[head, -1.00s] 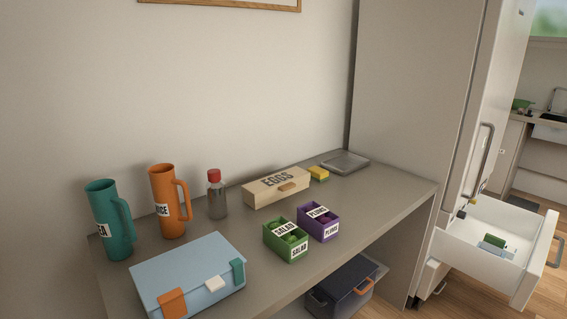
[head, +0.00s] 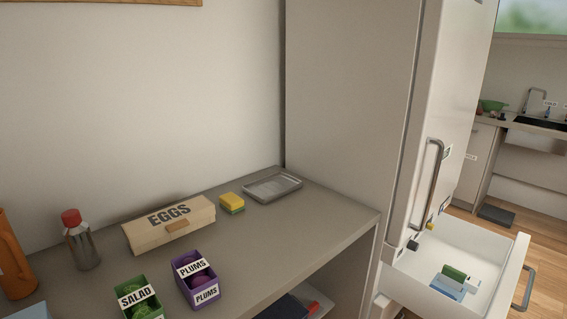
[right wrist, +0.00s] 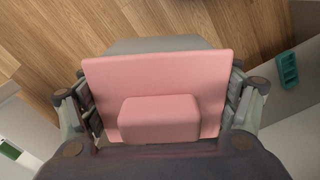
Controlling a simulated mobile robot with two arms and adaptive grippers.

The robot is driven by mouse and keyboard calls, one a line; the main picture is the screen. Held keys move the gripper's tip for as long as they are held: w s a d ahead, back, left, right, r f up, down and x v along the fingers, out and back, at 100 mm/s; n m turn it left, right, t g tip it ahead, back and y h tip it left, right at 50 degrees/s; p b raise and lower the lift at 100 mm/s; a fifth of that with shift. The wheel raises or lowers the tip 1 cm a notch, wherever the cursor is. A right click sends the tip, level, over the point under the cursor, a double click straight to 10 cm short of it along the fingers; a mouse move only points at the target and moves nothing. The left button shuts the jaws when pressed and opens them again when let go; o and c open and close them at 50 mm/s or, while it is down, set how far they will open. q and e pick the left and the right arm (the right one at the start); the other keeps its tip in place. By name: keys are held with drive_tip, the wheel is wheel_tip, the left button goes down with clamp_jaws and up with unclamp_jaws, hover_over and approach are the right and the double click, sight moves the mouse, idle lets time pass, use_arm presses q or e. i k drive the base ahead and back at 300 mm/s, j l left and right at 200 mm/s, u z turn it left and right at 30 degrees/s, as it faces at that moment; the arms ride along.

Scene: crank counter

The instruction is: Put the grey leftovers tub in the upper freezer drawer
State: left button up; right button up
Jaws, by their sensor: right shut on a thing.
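In the right wrist view my right gripper (right wrist: 165,105) is shut on a tub with a flat pink lid (right wrist: 155,75). Its grey body (right wrist: 160,45) shows past the lid's far edge; the rest is hidden under the lid. The fingers grip it from both sides, above a wooden floor. The upper freezer drawer (head: 403,266) stands pulled open at the right of the head view. A blue item (head: 448,287) and a green item (head: 455,273) lie in it, with free room around them. Neither gripper shows in the head view.
The counter (head: 310,222) carries an egg box (head: 170,224), a sponge (head: 231,203), a metal tray (head: 272,187), a plums box (head: 197,280), a salad box (head: 137,299) and a red-capped bottle (head: 80,240). The tall fridge door with its handle (head: 428,185) rises above the drawer.

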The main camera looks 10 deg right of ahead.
sight(462, 265)
drive_tip(key=i+l, duration=0.1)
drive_tip(key=l, duration=0.25)
drive_tip(key=i+l, duration=0.15)
drive_tip(key=l, duration=0.2)
drive_tip(key=i+l+z, duration=0.1)
drive_tip(key=l, duration=0.25)
drive_tip(key=i+l, duration=0.15)
drive_tip(key=l, duration=0.2)
drive_tip(key=i+l, duration=0.1)
drive_tip(key=l, duration=0.2)
drive_tip(key=i+l, duration=0.1)
drive_tip(key=l, duration=0.25)
drive_tip(key=i+l+z, duration=0.1)
drive_tip(key=l, duration=0.3)
drive_tip(key=i+l, duration=0.1)
drive_tip(key=l, duration=0.25)
drive_tip(key=i+l, duration=0.1)
drive_tip(key=l, duration=0.25)
drive_tip(key=i+l+z, duration=0.1)
drive_tip(key=l, duration=0.25)
